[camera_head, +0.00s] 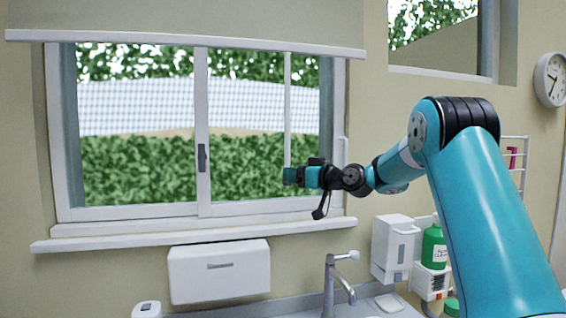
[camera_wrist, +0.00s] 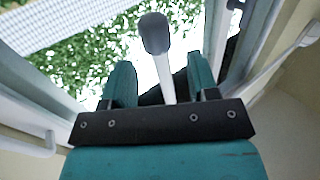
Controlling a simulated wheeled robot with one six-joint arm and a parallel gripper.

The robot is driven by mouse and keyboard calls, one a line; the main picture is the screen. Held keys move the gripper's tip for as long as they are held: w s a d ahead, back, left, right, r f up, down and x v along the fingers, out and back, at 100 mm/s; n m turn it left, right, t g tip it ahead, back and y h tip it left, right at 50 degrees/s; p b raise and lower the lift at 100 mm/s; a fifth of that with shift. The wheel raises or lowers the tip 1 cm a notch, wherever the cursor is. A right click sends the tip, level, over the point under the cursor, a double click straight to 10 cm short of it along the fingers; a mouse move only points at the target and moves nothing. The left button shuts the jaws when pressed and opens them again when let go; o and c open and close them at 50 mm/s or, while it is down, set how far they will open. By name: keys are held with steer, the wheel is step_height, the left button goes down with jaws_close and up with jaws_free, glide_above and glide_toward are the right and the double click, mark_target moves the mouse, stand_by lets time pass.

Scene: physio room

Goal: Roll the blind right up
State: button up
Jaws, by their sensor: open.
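The blind (camera_head: 180,18) is a beige sheet with a white bottom bar (camera_head: 180,38), partly down over the top of the window. A thin pale rod (camera_head: 287,105) hangs from near that bar in front of the glass, down to my gripper (camera_head: 289,176). In the wrist view a white rod (camera_wrist: 167,75) with a dark grey rounded end (camera_wrist: 155,33) shows between the two teal fingers of my gripper (camera_wrist: 161,78). The fingers are open, with gaps beside the rod. Whether a finger touches it I cannot tell. The blind's upper edge is out of view.
The window (camera_head: 140,170) has a white sill (camera_head: 190,235) below my gripper. A white dispenser box (camera_head: 218,284), a tap (camera_head: 330,280), a soap dispenser (camera_head: 394,245) and a green bottle (camera_head: 434,250) are lower down. A wall clock (camera_head: 551,79) hangs at the right.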

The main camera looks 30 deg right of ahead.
steer(key=p+x, duration=0.2)
steer(key=x, duration=0.3)
steer(key=shift+w, duration=0.1)
steer(key=shift+a+r, duration=0.1)
jaws_close()
